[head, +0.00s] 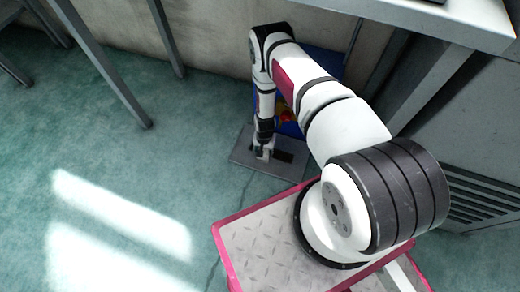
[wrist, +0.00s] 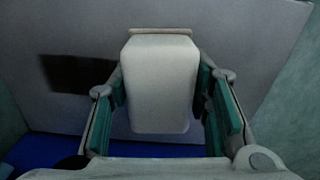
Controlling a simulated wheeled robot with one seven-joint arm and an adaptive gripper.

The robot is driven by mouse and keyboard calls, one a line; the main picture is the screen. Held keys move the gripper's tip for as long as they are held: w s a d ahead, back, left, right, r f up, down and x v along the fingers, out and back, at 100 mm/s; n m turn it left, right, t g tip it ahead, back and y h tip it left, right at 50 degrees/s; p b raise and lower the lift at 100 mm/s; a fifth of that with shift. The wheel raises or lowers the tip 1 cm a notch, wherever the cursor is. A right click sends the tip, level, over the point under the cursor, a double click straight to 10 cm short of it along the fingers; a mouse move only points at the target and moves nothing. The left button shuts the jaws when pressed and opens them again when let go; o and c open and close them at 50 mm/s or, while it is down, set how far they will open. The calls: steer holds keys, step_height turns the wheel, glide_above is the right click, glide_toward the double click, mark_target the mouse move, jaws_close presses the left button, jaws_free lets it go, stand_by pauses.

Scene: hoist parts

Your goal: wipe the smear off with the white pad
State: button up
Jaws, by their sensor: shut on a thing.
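The white pad (wrist: 160,82) fills the middle of the wrist view, held between the two teal-lined fingers of my gripper (wrist: 166,95). The grey plate (wrist: 225,35) lies beyond it. The smear is a dark, roughly rectangular patch (wrist: 78,73) on the plate, left of the pad and partly behind the left finger. In the head view my gripper (head: 264,151) reaches down over the plate (head: 246,157) on the floor, and the dark smear (head: 287,157) shows just right of it. I cannot tell whether the pad touches the plate.
A blue object with red and yellow marks (head: 289,127) stands behind the plate, partly hidden by my arm. Grey table legs (head: 100,58) stand at the left, and a table (head: 440,22) is at the upper right. The green floor (head: 130,160) left of the plate is clear.

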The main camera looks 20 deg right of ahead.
mark_target(275, 159)
steer(key=s+d, duration=0.4)
steer(key=shift+s+d+f+p, duration=0.15)
steer(key=shift+s+d+p, duration=0.15)
steer(key=shift+s+p, duration=0.1)
steer(key=shift+s+d+p, duration=0.3)
steer(key=shift+s+d, duration=2.15)
steer(key=shift+d, duration=0.05)
steer(key=shift+w+a+f+b, duration=0.1)
steer(key=shift+w+a+b, duration=1.3)
steer(key=shift+w+a, duration=1.4)
steer(key=w+a, duration=0.4)
steer(key=shift+b, duration=0.4)
steer(key=shift+w+a+r, duration=0.15)
steer(key=shift+w+a, duration=1.25)
steer(key=shift+w, duration=0.05)
steer(key=shift+w+a+r, duration=0.1)
steer(key=shift+w+a, duration=1.3)
